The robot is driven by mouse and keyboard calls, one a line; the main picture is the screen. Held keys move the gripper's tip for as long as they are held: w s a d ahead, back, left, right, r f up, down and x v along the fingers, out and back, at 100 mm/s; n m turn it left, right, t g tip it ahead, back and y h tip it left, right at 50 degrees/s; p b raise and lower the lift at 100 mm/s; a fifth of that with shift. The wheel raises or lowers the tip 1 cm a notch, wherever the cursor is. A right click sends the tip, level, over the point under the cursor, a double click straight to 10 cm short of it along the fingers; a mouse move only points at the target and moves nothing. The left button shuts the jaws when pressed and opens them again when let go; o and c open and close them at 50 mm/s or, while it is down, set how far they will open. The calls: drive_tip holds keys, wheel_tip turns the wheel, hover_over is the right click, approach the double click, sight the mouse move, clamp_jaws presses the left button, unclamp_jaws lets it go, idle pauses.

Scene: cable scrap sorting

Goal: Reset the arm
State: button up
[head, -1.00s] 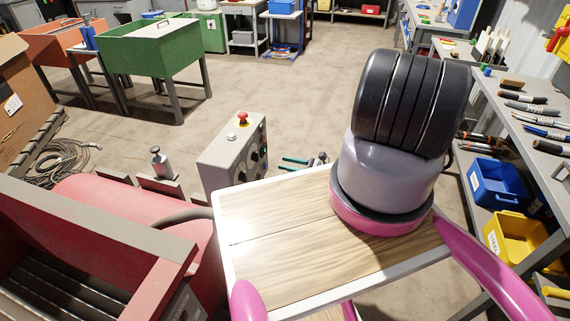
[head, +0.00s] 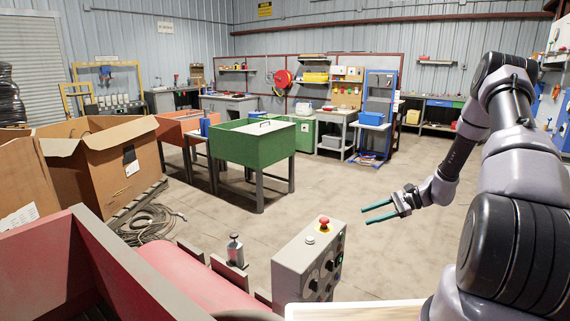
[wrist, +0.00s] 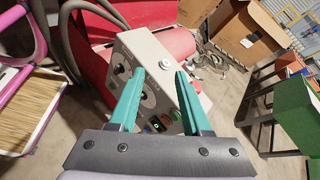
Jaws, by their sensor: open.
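My gripper (head: 378,211) is in the right half of the head view, held out in the air above the floor, to the right of the grey control box. Its two green fingers are apart with nothing between them. In the wrist view my gripper (wrist: 158,85) points toward the control box (wrist: 150,75), whose knobs and small lit green display show around the fingers. In the head view the control box (head: 300,262) has a red mushroom button on top and dials on its side. My arm is bent, coming from the right.
A green bin (head: 250,144) and an orange bin (head: 178,128) stand on legs beyond the box. A large cardboard box (head: 105,165) and a coiled cable (head: 148,222) are at left. A red machine (head: 60,265) fills the lower left. Open floor (head: 330,185) lies behind my gripper.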

drive_tip(key=s+a+r+n+h, duration=0.2)
drive_tip(key=s+r+n+h, duration=0.15)
drive_tip(key=r, duration=0.95)
drive_tip(key=s+a+r+n+h, duration=0.25)
drive_tip(key=s+r, duration=0.25)
drive_tip(key=r, duration=0.7)
drive_tip(key=s+r+n+t+h, duration=0.4)
drive_tip(key=s+r, duration=1)
drive_tip(key=s, duration=0.4)
drive_tip(key=shift+r+t+h, duration=0.4)
drive_tip(key=shift+t+h, duration=0.1)
drive_tip(key=shift+t, duration=0.5)
drive_tip(key=shift+s+d, duration=0.1)
